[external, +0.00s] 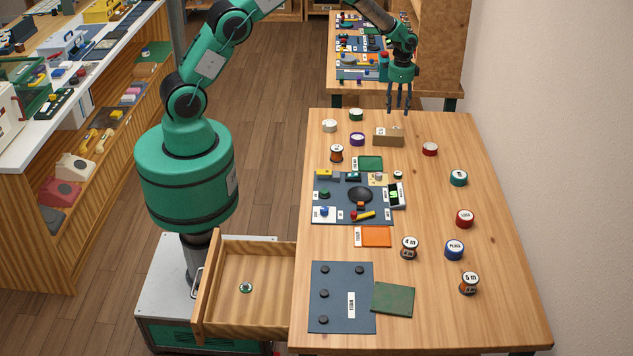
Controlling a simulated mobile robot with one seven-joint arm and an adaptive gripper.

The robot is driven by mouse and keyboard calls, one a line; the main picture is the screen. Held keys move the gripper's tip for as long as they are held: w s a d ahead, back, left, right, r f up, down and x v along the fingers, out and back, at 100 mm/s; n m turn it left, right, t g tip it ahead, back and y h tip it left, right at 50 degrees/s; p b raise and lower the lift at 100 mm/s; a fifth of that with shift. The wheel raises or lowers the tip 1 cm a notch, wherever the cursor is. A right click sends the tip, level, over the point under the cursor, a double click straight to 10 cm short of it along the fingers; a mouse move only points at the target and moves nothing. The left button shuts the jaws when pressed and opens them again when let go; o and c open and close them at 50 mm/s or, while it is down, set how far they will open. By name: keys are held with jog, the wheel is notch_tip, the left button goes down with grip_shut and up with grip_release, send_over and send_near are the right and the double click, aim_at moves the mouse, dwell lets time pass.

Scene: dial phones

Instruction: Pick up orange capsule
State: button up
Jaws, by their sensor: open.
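My gripper (398,106) hangs over the far end of the wooden table, fingers pointing down, apart and empty. No object can be told for sure as the orange capsule. A small orange piece (361,205) sits by the dark round dial (360,194) on the grey board (335,200). A yellow-and-red piece (363,215) lies just in front of it. A flat orange square (377,237) with a white label lies in front of the board. My gripper is well behind all of these, touching none.
A brown box (388,136) stands near my gripper. Several round tins and spools, such as a red one (430,149) and a blue one (454,249), stand about the table (440,325). An open drawer (262,270) holds a small round item. A wall is at right.

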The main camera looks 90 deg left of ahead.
jog(key=shift+f, duration=1.85)
jog(key=shift+f, duration=0.15)
jog(key=shift+d+f+b, duration=0.2)
jog(key=shift+f+b, duration=0.55)
jog(key=shift+f, duration=1.7)
jog(key=c, duration=1.2)
notch_tip(320, 180, up, 10)
jog(key=p, duration=0.1)
jog(key=shift+p, duration=0.3)
